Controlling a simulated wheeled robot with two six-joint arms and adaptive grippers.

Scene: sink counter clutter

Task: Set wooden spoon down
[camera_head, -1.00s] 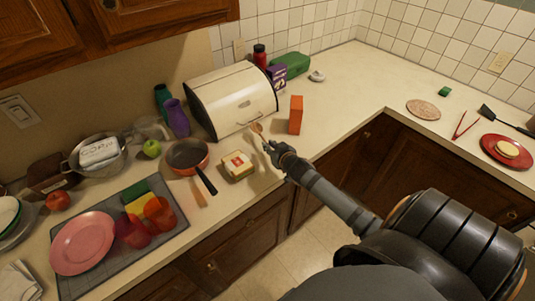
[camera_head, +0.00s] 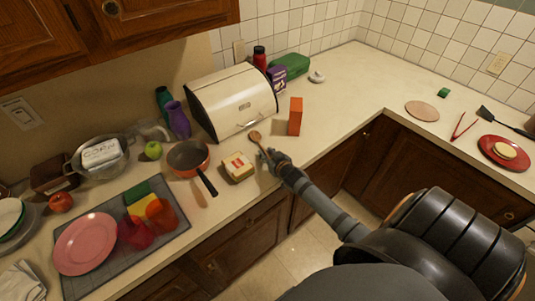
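The wooden spoon (camera_head: 256,138) shows its bowl end just beyond the tip of my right gripper (camera_head: 270,157), in front of the white bread box. Its handle runs into the gripper, whose fingers look shut on it. The spoon is tilted, bowl pointing up and away toward the bread box; I cannot tell whether it touches the counter (camera_head: 340,105). My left gripper is not in view.
A yellow-white tub (camera_head: 238,167) stands just left of my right gripper, with the orange-rimmed pan (camera_head: 189,158) farther left. An orange box (camera_head: 295,116) and the bread box (camera_head: 232,100) stand behind. The counter to the right of the orange box is clear.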

